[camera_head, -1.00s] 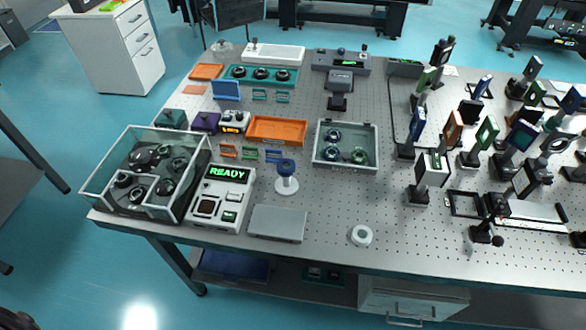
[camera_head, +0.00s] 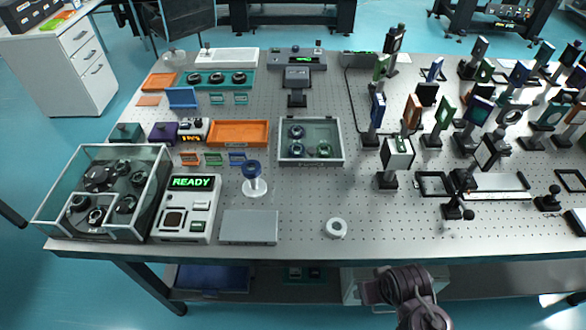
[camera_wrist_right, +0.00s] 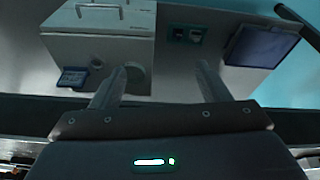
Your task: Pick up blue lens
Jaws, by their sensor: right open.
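A dark blue ring (camera_head: 251,169) stands upright on a white round-based post near the front of the optical table (camera_head: 290,215). A grey-rimmed tray (camera_head: 341,139) holds several dark round lenses; one at its upper left (camera_head: 296,131) has a bluish tint. I cannot tell for certain which is the blue lens. My right arm shows at the bottom right of the head view, in front of the table edge. My left gripper is not in view.
Left of the ring are a READY device (camera_head: 187,207) and a clear-walled box (camera_head: 44,215) with round parts. A flat grey box (camera_head: 249,228) and a white ring (camera_head: 335,228) lie near the front edge. Several optics mounts crowd the right; the front middle is fairly clear.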

